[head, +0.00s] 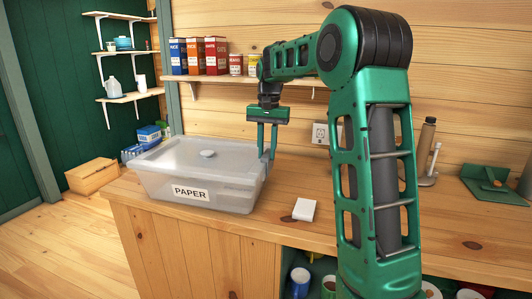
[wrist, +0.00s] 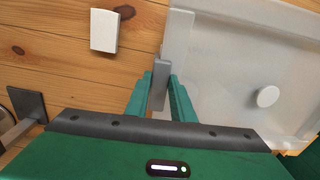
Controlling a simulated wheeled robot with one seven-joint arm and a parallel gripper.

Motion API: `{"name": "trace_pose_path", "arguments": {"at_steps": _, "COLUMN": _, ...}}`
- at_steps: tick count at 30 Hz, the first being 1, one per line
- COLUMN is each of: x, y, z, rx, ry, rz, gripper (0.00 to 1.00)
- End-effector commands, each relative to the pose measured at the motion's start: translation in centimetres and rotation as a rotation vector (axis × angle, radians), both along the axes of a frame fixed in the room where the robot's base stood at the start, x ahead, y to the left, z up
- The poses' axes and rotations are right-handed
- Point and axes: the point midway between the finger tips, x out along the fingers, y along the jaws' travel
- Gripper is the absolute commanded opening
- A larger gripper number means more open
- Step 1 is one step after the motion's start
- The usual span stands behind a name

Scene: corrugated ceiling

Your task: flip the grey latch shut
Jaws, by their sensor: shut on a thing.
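A clear plastic bin (head: 228,190) with a PAPER label stands on the wooden counter, with its translucent lid (head: 175,152) on top. The lid and its round knob (wrist: 267,96) also show in the wrist view. My gripper (head: 267,156) points down at the bin's right end. In the wrist view, the grey latch (wrist: 160,80) lies between my two green fingers (wrist: 160,97), beside the bin's pale rim. My gripper is shut on the latch. In the head view the fingers mostly hide the latch, so its exact angle cannot be told.
A small white block (head: 304,209) lies on the counter right of the bin. A shelf with boxes (head: 216,55) and cans is on the wall behind my arm. A bottle (head: 426,135) and a green plate-like item (head: 492,182) are at the right.

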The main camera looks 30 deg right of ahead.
Motion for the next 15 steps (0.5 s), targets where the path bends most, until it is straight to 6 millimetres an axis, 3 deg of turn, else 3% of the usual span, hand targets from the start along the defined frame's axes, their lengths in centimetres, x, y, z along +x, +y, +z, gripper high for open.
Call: {"name": "trace_pose_path", "arguments": {"at_steps": 15, "x": 0.25, "y": 0.52, "z": 0.06, "rx": -0.031, "ry": 0.033, "rz": 0.000, "gripper": 0.00}}
